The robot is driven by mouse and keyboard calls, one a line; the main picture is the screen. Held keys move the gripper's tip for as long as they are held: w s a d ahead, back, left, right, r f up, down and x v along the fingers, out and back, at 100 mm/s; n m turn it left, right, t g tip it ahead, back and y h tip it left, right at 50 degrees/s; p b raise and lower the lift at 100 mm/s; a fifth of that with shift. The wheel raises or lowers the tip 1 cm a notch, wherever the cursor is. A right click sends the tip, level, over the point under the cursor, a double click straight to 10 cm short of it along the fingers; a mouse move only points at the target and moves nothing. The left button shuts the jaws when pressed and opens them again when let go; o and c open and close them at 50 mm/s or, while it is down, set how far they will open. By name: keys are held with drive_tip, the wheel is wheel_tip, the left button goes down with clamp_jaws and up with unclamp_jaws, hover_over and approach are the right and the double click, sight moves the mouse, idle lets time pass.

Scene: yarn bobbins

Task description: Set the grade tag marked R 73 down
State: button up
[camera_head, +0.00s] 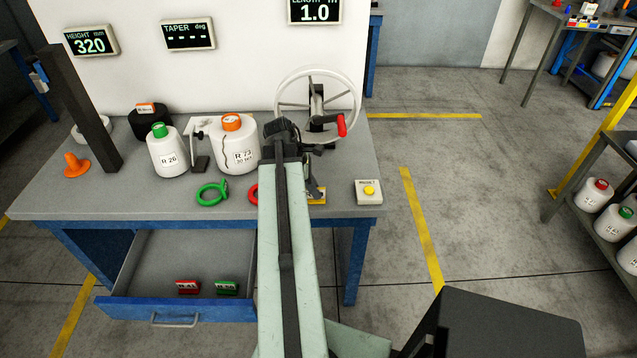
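My pale green arm reaches over the workbench (110,203), and its dark gripper (314,188) is low over the bench top, right of the bobbins. The arm covers much of the gripper, so I cannot tell whether it is open or shut. A small yellow-orange piece (317,197) shows right at the gripper's tip, partly hidden; I cannot read any marking on it or tell whether it is held. A white bobbin marked R 73 (236,150) with an orange top stands upright left of the gripper. No tag legibly marked R 73 shows.
Bobbin R 26 (168,155), a green ring (211,194), an orange cone (76,165) and a dark post (85,110) stand left. A handwheel (318,97) is behind my gripper, a yellow-button box (369,191) right. The open drawer (175,310) holds red and green tags.

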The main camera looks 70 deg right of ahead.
drive_tip(key=shift+o, duration=1.4)
drive_tip(key=shift+r, duration=0.1)
drive_tip(key=shift+r+p, duration=0.35)
drive_tip(key=shift+p, duration=0.1)
drive_tip(key=p+v, duration=1)
drive_tip(key=v, duration=0.1)
drive_tip(key=shift+w+r, duration=0.15)
drive_tip(key=shift+w, duration=0.1)
drive_tip(key=shift+a, duration=0.1)
